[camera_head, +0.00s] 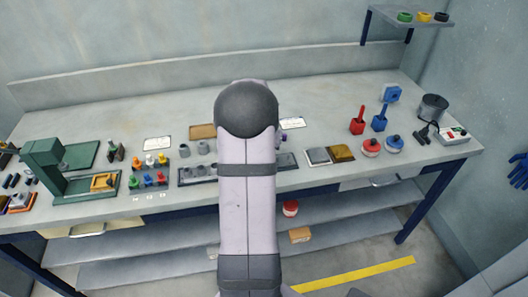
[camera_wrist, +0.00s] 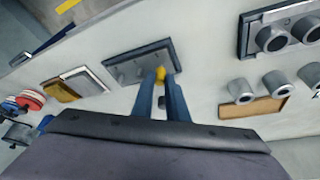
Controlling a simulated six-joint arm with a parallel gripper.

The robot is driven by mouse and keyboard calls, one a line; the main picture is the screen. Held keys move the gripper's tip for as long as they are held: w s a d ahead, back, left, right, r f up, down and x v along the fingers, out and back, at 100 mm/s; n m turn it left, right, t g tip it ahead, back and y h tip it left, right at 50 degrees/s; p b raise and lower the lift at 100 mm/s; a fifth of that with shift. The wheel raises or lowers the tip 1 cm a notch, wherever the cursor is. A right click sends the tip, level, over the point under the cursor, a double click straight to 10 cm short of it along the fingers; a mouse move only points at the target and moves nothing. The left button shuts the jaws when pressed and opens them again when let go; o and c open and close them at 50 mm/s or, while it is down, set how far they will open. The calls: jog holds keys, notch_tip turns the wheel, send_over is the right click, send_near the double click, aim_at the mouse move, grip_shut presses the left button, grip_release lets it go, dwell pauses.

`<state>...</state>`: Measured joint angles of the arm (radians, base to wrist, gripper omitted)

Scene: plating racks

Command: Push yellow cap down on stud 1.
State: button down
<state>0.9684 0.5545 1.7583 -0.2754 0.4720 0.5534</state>
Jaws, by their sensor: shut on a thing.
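In the wrist view, my gripper (camera_wrist: 160,82) is shut on a small yellow cap (camera_wrist: 160,73) at its fingertips. The cap is over or at the right part of a dark plate (camera_wrist: 124,56) with several short grey studs. I cannot tell whether the cap is touching a stud or just above it, nor which stud carries number 1. In the head view, my arm hides the gripper and held cap; part of the dark plate (camera_head: 288,161) shows right of the arm.
Grey cylinders (camera_wrist: 272,83) stand near a brown board (camera_wrist: 255,108), by a second dark rack (camera_wrist: 246,42). A silver-and-yellow tile pair (camera_wrist: 59,91) lies left of the plate. Coloured caps (camera_head: 149,180) and a green press (camera_head: 45,160) stand at left; red and blue tools (camera_head: 358,126) stand at right.

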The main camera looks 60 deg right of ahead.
jog(key=shift+f+b, duration=0.65)
jog(key=shift+f, duration=0.15)
jog(key=c, duration=1.7)
grip_release()
jog(key=shift+o, duration=0.2)
jog(key=b+v, duration=0.1)
jog(key=v, duration=0.6)
jog(key=shift+r+b, duration=0.15)
jog(key=shift+b, duration=0.25)
jog(key=shift+a, duration=0.1)
